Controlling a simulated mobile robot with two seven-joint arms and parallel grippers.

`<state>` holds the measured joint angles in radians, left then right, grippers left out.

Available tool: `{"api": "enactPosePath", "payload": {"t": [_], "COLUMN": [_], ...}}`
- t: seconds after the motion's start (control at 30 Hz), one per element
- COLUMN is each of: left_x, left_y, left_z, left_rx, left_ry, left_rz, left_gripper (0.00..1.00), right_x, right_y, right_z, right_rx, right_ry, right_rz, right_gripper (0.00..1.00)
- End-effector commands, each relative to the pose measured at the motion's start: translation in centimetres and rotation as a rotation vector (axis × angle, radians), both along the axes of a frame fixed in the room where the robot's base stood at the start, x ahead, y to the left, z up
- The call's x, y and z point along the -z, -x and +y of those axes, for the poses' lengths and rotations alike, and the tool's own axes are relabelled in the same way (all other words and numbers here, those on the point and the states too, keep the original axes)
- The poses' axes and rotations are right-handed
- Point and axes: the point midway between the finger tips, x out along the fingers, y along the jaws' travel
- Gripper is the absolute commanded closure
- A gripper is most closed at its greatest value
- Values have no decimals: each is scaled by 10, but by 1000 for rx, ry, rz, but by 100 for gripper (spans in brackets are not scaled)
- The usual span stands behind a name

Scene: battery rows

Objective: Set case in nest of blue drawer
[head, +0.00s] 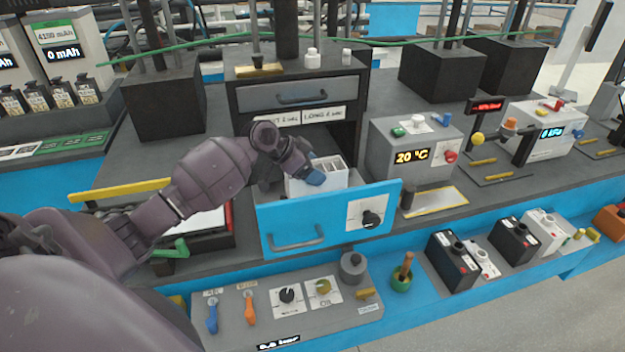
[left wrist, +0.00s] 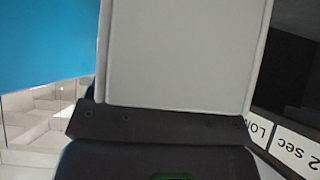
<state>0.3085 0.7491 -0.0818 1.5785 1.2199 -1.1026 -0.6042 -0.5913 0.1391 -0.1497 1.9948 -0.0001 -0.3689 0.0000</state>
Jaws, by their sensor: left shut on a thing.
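The white case (head: 329,170) is at the open blue drawer (head: 283,222), just behind its front panel. The case's top edge and compartments show in the head view. Its lower part is hidden by the drawer front, so I cannot tell whether it touches the drawer floor or sits in the nest. My right gripper is not in view.
The blue drawer is pulled out of a dark cabinet (head: 300,95) with a closed grey drawer above. A grey box reading 20 °C (head: 410,155) stands to the right. A grey control panel (head: 290,305) and several batteries (head: 452,262) stand on the lower blue ledge in front.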

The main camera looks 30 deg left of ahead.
Motion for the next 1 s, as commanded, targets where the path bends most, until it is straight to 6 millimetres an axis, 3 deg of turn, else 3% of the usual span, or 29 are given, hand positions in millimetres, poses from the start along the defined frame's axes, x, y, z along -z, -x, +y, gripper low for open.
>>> {"api": "enactPosePath", "payload": {"t": [0.23,0.63,0.67,0.7,0.83,1.0], "left_x": [32,38,39,38,38,38], "left_y": [0,0,0,0,0,0], "left_z": [-1,0,0,0,0,0], "left_rx": [-1,-1,-1,-1,-1,-1], "left_ry": [3,1,1,1,1,1], "left_rz": [0,-2,0,0,0,0], "left_gripper": [64,64,28,22,4,4], "right_x": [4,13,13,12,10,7], "right_y": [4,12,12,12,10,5], "right_z": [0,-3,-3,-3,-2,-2], "right_rx": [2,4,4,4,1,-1], "right_ry": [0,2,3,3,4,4], "right_rz": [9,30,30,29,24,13], "right_gripper": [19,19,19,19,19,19]}}
